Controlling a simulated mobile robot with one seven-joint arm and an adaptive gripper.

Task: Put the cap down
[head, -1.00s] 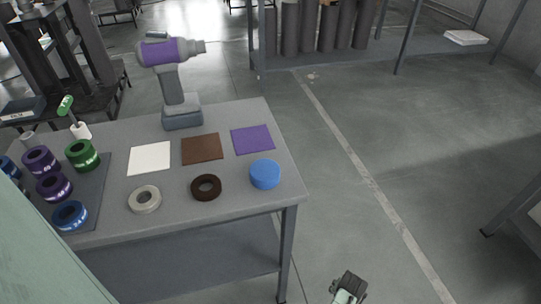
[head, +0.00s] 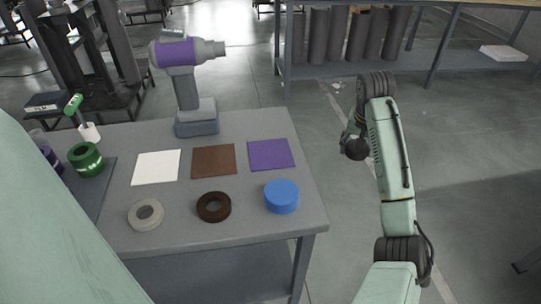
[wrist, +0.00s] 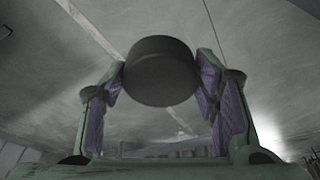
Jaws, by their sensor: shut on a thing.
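My gripper (wrist: 160,95) is shut on a dark, round cap (wrist: 160,72), which sits between its two fingers in the wrist view. In the head view, my gripper (head: 350,132) and the dark cap (head: 356,149) hang in the air to the right of the table, over the floor. The grey table (head: 230,222) carries a blue cap (head: 281,196), a brown ring (head: 214,194) and a pale grey ring (head: 133,217) along its front. Behind them lie white (head: 156,167), brown (head: 214,161) and purple (head: 271,154) square mats.
A purple and grey drill (head: 184,85) stands upright at the table's back. Green (head: 86,171) and purple (head: 51,158) rolls sit on a dark mat at left, partly hidden by my body. Shelving with dark cylinders (head: 318,35) stands behind.

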